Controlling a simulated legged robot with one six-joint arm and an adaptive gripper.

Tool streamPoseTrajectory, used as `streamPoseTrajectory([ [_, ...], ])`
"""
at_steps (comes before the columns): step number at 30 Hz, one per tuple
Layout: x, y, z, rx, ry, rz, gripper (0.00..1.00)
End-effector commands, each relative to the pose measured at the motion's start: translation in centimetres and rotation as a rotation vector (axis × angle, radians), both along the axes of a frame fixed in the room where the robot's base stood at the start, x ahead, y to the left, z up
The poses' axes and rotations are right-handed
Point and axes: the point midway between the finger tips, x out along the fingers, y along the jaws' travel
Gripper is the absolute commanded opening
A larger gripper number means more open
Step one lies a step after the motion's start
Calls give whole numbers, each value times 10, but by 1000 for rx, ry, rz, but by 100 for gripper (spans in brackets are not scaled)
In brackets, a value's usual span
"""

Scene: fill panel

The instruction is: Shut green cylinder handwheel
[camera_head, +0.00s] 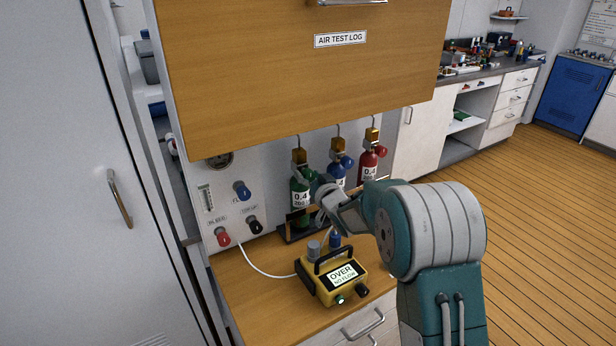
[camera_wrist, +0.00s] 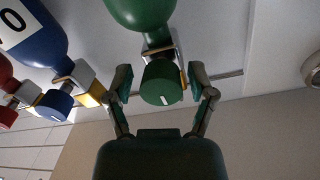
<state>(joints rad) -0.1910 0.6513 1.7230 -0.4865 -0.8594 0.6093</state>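The green cylinder (camera_head: 299,186) stands leftmost of three in a rack below the wooden cabinet, with a brass valve on top. In the wrist view its green body (camera_wrist: 140,10) is at the top edge, and its green handwheel (camera_wrist: 161,84) with a white mark faces the camera. My gripper (camera_wrist: 163,76) is open, one finger on each side of the handwheel, with gaps visible. In the head view my gripper (camera_head: 322,190) is at the green cylinder's upper right; the handwheel is hard to make out there.
The blue cylinder (camera_head: 337,176) and red cylinder (camera_head: 368,167) stand close to the right. The wooden cabinet (camera_head: 290,75) overhangs them. A yellow meter reading "OVER, NO FLOW" (camera_head: 333,276) sits on the counter below. A panel with knobs (camera_head: 228,205) is at left.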

Motion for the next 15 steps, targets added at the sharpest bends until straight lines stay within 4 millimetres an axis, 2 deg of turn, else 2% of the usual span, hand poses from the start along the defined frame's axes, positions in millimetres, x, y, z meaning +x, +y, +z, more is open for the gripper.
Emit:
streamPoseTrajectory([
  [11,-2,-1,0,-2,-1,1,80],
  [15,-13,-8,0,-1,0,0,80],
])
